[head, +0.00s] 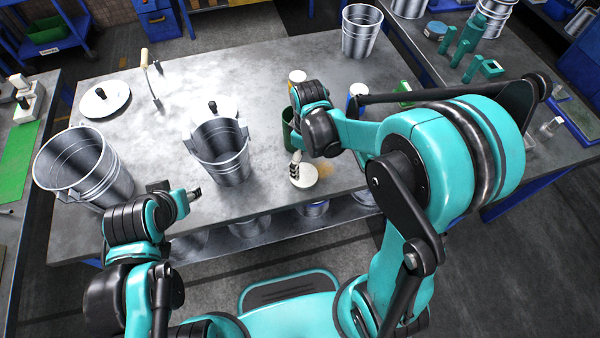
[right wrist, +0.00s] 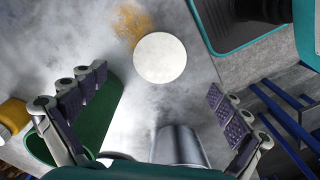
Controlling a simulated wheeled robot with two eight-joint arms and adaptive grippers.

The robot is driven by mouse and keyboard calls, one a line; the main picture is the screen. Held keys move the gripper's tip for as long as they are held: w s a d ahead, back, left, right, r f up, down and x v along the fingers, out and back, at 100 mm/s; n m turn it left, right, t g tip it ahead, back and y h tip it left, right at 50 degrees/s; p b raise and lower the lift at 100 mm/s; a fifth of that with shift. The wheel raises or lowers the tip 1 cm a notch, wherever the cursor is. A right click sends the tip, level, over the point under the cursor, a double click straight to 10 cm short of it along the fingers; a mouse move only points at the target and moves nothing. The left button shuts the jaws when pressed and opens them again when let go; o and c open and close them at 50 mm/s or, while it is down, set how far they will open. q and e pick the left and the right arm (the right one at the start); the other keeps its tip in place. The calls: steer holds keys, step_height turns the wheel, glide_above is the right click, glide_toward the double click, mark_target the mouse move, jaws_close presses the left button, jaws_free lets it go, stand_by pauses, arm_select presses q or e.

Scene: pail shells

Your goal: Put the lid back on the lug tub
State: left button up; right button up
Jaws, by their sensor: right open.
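Two metal tubs with side lugs stand open on the table: a large one (head: 80,165) at the left and a smaller one (head: 222,168) in the middle. I cannot tell which is the task's tub. A pale lid with a black knob (head: 95,104) lies behind the left tub. Another pale knobbed lid (head: 232,106) lies behind the middle tub, partly hidden by it. My right gripper (head: 298,165) is open and empty, right of the middle tub, above a plain white disc (head: 306,178); its spread fingers show in the right wrist view (right wrist: 155,115). My left gripper (head: 190,200) hovers near the front edge.
A green container (head: 288,132) stands close to my right gripper; it also shows in the right wrist view (right wrist: 100,118). A yellow-topped jar (head: 297,76) stands behind it. A wood-gripped handle (head: 146,62) and a metal pail (head: 361,32) are farther back. The table's middle back is clear.

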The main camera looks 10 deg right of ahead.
mark_target(305, 175)
steer(key=shift+f+b, duration=0.5)
steer(key=shift+f, duration=0.75)
step_height(305, 175, down, 5)
steer(key=b, duration=0.2)
steer(key=shift+f+b, duration=0.2)
steer(key=shift+b, duration=0.2)
steer(key=shift+r, duration=0.1)
steer(key=shift+a, duration=0.1)
steer(key=c, duration=0.9)
